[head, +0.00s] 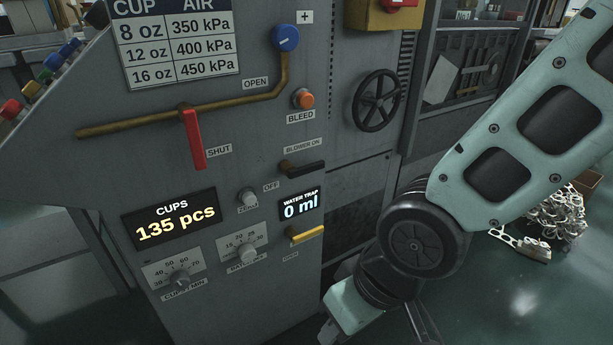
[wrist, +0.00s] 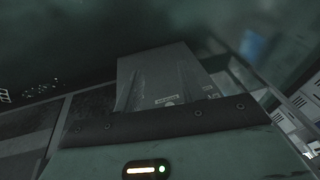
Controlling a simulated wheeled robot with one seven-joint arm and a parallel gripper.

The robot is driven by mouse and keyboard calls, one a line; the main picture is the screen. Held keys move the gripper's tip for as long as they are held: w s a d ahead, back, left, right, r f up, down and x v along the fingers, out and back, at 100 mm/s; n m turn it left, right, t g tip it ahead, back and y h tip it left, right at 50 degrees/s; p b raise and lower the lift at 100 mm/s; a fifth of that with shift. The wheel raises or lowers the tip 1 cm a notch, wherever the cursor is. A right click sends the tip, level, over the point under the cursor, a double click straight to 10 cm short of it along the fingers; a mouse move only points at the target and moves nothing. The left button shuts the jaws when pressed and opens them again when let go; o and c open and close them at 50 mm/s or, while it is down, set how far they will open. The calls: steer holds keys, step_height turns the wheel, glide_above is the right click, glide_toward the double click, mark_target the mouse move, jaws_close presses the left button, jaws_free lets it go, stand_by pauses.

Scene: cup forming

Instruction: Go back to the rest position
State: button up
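My arm (head: 500,170) reaches in from the right of the head view and bends down in front of the machine's lower right side. Its end runs out at the bottom edge, so my gripper is not seen there. In the wrist view my gripper (wrist: 160,72) shows as two dark fingers standing apart, with nothing seen between them. Behind them is a grey panel with small labels. The gripper's teal body with a lit status bar fills the bottom of that view.
The grey machine (head: 340,30) stands close on the left, with a red handle (head: 192,138), blue knob (head: 286,38), black handwheel (head: 377,100) and yellow lever (head: 306,235) sticking out. Green floor (head: 520,300) is clear at lower right.

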steer(key=s+d+r+g+h, duration=0.15)
steer(key=s+d+r, duration=0.25)
steer(key=d+r, duration=0.4)
step_height(320, 180, up, 28)
steer(key=p, duration=2.9)
steer(key=shift+w+d+n+h+p, duration=0.15)
steer(key=shift+d+n+h+p, duration=0.15)
steer(key=shift+d+h+p, duration=0.15)
steer(key=shift+t, duration=0.25)
